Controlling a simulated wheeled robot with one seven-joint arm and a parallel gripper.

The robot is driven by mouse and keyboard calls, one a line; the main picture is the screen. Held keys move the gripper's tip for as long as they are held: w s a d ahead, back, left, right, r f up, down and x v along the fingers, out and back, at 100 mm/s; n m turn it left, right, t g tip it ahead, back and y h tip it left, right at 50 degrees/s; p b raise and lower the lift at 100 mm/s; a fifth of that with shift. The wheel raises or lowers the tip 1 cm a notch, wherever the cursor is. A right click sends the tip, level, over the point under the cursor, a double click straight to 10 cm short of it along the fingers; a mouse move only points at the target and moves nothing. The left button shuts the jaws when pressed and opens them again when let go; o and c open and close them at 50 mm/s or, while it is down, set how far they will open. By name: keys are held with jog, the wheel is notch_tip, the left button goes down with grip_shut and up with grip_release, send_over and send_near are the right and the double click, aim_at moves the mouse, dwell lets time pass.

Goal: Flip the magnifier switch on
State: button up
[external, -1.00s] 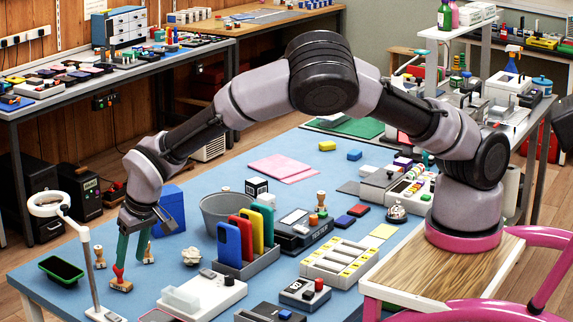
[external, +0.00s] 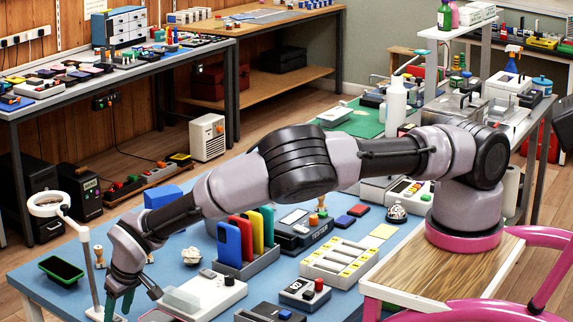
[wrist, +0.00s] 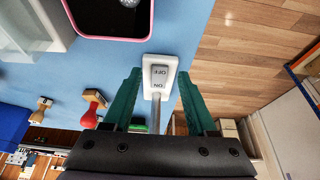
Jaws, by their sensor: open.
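The magnifier is a white ring lamp (external: 48,204) on a thin pole (external: 90,262) at the front left of the blue table. Its small white base carries a rocker switch (wrist: 159,76) marked ON and OFF, seen in the wrist view. My gripper (external: 118,303) is low at the table's front left, beside the pole. In the wrist view, the green fingers of my gripper (wrist: 160,84) are open, one on each side of the switch base, with nothing held. I cannot tell their height above it or which way the rocker is pressed. My gripper hides much of the base in the external view.
A green-edged phone (external: 61,270) lies left of the pole. A pink-rimmed dark tray (wrist: 112,30) and a red-handled stamp (wrist: 93,102) are left of the switch in the wrist view. A grey and white device (external: 208,293) stands right of my gripper. The table edge is close.

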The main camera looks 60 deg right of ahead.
jog(key=shift+w+f, duration=0.1)
jog(key=shift+f, duration=0.1)
grip_shut()
jog(key=shift+w+r+g, duration=0.15)
jog(key=shift+w+g, duration=0.15)
jog(key=shift+g, duration=0.6)
jog(key=shift+w+g, duration=0.1)
jog(key=shift+g, duration=0.7)
jog(key=shift+r, duration=0.1)
